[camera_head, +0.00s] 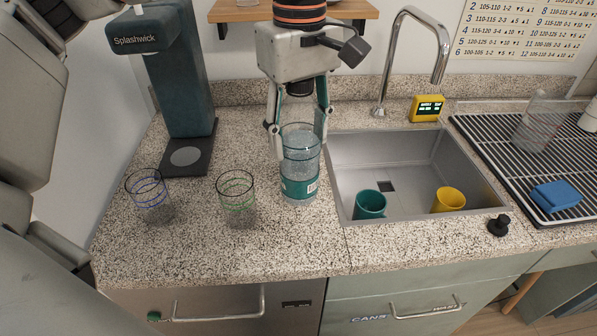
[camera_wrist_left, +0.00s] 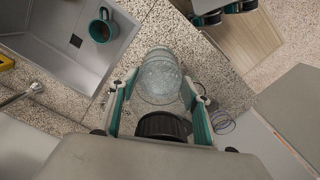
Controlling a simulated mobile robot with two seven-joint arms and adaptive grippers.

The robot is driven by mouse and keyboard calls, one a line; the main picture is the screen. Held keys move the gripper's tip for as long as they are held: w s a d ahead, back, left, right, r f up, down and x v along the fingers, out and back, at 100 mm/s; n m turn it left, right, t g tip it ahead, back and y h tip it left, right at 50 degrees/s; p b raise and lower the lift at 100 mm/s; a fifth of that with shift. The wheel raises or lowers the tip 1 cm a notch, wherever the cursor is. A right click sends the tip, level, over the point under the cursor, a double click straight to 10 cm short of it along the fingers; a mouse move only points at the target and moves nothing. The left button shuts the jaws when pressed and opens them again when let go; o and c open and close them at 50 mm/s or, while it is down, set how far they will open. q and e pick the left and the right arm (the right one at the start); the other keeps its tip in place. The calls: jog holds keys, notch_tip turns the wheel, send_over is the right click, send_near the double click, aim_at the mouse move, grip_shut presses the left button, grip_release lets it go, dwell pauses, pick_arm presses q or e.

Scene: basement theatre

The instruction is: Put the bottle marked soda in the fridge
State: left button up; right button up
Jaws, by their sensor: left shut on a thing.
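A steel front with a bar handle (camera_head: 215,317), possibly the fridge, is shut under the counter at lower left. My right gripper is not in view.
A blue-ringed glass (camera_head: 150,197) and a green-ringed glass (camera_head: 237,195) stand left of the bottle. Behind them is a Splashwick machine (camera_head: 180,75). The sink (camera_head: 400,160) holds a teal mug (camera_head: 370,204) and a yellow cup (camera_head: 448,200). A drying rack (camera_head: 500,150) is at right.

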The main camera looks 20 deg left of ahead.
aim_at(299, 172)
pick_arm(q)
jog(key=shift+f, duration=4.1)
jog(key=shift+f, duration=0.1)
jog(key=o, duration=1.5)
